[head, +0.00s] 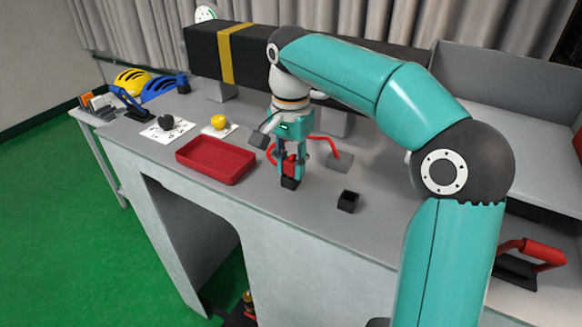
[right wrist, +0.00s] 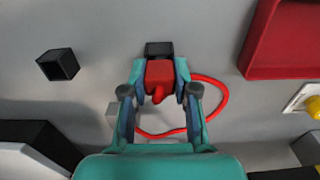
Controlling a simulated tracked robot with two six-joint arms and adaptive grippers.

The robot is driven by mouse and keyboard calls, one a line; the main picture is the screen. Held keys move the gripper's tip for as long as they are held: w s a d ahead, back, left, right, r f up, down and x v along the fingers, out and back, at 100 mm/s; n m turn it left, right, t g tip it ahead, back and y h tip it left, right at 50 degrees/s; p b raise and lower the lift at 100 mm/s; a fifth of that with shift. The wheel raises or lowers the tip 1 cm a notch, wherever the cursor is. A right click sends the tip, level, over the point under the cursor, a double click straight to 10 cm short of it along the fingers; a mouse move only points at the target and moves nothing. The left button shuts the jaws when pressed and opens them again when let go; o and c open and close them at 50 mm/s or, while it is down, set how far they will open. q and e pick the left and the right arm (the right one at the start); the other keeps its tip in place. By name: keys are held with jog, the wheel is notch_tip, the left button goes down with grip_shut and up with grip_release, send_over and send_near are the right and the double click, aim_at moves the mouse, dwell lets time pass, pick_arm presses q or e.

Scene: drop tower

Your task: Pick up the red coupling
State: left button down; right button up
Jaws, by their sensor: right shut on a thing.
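The red coupling (head: 290,163) is between the fingers of my right gripper (head: 290,172), over the workbench. In the right wrist view the coupling (right wrist: 159,73) sits between the two fingertips (right wrist: 160,82), which are shut on it. A red hose (right wrist: 220,95) loops to the side of it. A small black block (head: 290,183) is right at the lower end of the coupling; it also shows in the right wrist view (right wrist: 159,48). I cannot tell whether the coupling sits in that block. My left gripper is not in view.
An open black square holder (head: 348,201) stands to the right, apart from the gripper. A red tray (head: 216,160) lies to the left. A long black beam with a yellow band (head: 225,53) runs behind. Yellow and blue helmets (head: 132,82) are at the far left.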

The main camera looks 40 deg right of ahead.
aim_at(289, 161)
jog(key=r+p, duration=0.2)
jog(key=r, duration=0.7)
jog(key=shift+w+r, duration=0.1)
jog(key=shift+w, duration=0.3)
jog(key=shift+s+a+f+n, duration=0.1)
jog(key=shift+s+f+n, duration=0.15)
jog(key=shift+f, duration=0.2)
jog(key=shift+s+a+f+n, duration=0.1)
jog(key=shift+f+n, duration=0.25)
jog(key=shift+f, duration=0.1)
jog(key=shift+m, duration=0.6)
jog(key=shift+s+d+f+b, duration=0.15)
jog(key=shift+s+d+f, duration=0.5)
jog(key=shift+s, duration=1.35)
jog(key=shift+s+d+f+b, duration=0.1)
jog(key=shift+s+d+f, duration=0.5)
jog(key=shift+s, duration=1.4)
jog(key=shift+s+d+f+b, duration=0.15)
jog(key=shift+s+d+f, duration=0.5)
jog(key=shift+s, duration=1.35)
jog(key=shift+r, duration=0.1)
jog(key=shift+f+b, duration=0.3)
jog(key=shift+f, duration=0.2)
